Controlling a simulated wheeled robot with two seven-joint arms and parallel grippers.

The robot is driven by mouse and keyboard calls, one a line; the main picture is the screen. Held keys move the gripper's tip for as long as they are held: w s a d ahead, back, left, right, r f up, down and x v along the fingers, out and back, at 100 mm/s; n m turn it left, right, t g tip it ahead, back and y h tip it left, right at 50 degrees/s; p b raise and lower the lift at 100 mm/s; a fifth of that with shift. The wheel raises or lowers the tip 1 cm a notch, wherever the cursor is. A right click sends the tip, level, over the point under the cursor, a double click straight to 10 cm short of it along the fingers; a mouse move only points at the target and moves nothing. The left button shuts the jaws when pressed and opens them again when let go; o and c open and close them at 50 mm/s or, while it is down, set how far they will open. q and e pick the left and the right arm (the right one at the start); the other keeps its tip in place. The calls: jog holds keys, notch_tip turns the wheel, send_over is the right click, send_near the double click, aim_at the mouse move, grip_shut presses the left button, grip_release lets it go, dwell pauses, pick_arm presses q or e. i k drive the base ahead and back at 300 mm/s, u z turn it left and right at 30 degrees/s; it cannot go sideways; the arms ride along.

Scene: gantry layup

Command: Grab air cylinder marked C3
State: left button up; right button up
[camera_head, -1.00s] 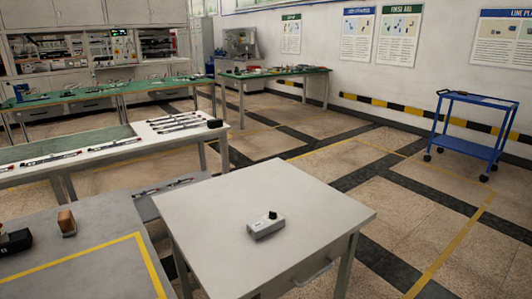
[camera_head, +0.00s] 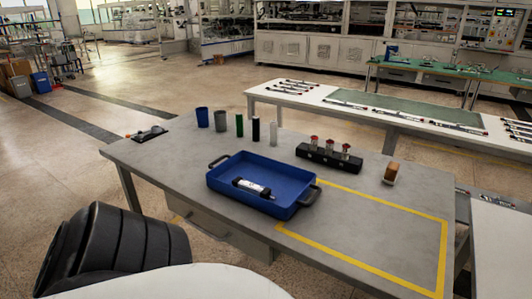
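A blue tray (camera_head: 232,192) with dark handles stands on the grey table (camera_head: 345,205). A small white and black cylinder (camera_head: 252,188) lies in it. Several upright cylindrical things stand behind the tray, among them a green one (camera_head: 239,125), a black one (camera_head: 255,130) and a white one (camera_head: 273,134). Several long thin rod-like parts (camera_head: 375,108) lie on the white table behind. No C3 marking is readable on any of them at this size. Neither of my grippers is in view.
A black block (camera_head: 328,157) with red-topped parts and a brown block (camera_head: 390,173) stand right of the tray. A dark tool-like item (camera_head: 149,133) lies at the table's left corner. The yellow-outlined area (camera_head: 370,228) is bare. Open floor lies to the left.

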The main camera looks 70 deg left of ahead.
aim_at(250, 187)
jog(key=u, duration=1.65)
jog(key=k, duration=0.45)
jog(key=u, duration=1)
jog(key=i, duration=1.05)
jog(key=z, duration=0.25)
